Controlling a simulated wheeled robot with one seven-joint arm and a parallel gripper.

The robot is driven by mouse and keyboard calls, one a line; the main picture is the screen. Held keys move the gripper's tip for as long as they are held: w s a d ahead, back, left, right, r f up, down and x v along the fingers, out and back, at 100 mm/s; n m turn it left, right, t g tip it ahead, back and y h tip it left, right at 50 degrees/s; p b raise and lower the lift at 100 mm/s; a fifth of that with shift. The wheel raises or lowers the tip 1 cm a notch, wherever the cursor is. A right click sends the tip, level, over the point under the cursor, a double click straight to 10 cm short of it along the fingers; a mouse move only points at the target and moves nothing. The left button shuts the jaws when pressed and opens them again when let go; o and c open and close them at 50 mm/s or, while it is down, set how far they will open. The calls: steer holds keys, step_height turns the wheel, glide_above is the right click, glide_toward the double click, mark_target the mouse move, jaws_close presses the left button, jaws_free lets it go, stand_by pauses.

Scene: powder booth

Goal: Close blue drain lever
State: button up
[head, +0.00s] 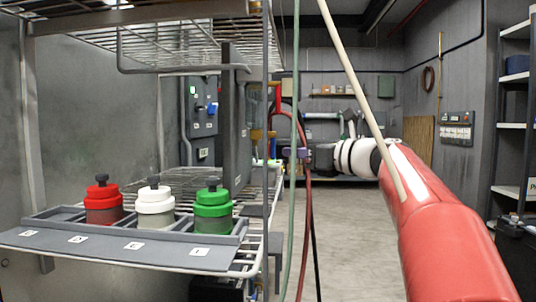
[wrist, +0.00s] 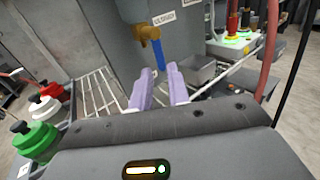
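The blue drain lever (wrist: 158,54) hangs steeply down from a brass valve (wrist: 147,33) on a grey body, in the wrist view. My gripper (wrist: 162,80) is open, its two lilac fingers apart with nothing held between them. The lever's lower end shows in line with the gap between the fingertips; I cannot tell how far beyond them it is. In the head view my gripper (head: 296,154) is at the end of the outstretched red arm, beside the rack. A brass-coloured part shows left of it there, but I cannot make out the lever.
A wire rack (head: 265,190) stands at left, with a grey tray (head: 120,254) of red, white and green bottles. A green hose (head: 294,80) and a red hose (head: 308,215) hang near my gripper. A grey bin (wrist: 193,72) lies beyond the fingers. Floor is clear mid-room.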

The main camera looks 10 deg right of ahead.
mark_target(275, 150)
steer(key=x, duration=0.7)
steer(key=shift+w+a+p, duration=0.1)
steer(key=shift+p, duration=0.25)
steer(key=shift+c, duration=0.4)
jaws_close()
